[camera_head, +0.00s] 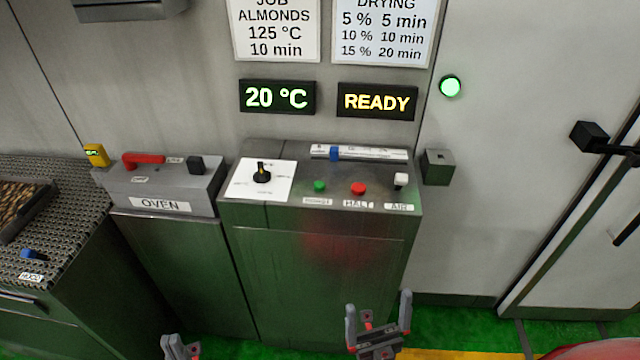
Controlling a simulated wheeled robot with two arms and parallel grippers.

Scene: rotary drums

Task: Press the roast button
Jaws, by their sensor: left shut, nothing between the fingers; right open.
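The green roast button (320,186) sits on the sloped top of the green control console (320,250), above a small label that appears to read ROAST. To its right is the red HALT button (358,189). My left gripper (180,343) is at the bottom edge, left of centre, shut and partly cut off by the frame. My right gripper (378,312) is in front of the console at the bottom, open and empty, fingers pointing up. Both grippers are apart from the buttons.
A dial (262,173) on a white plate, a blue slider (334,153) and a white AIR switch (401,180) share the console top. The OVEN box (160,188) stands left. Displays read 20 °C (277,97) and READY (376,102). A green lamp (450,86) glows.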

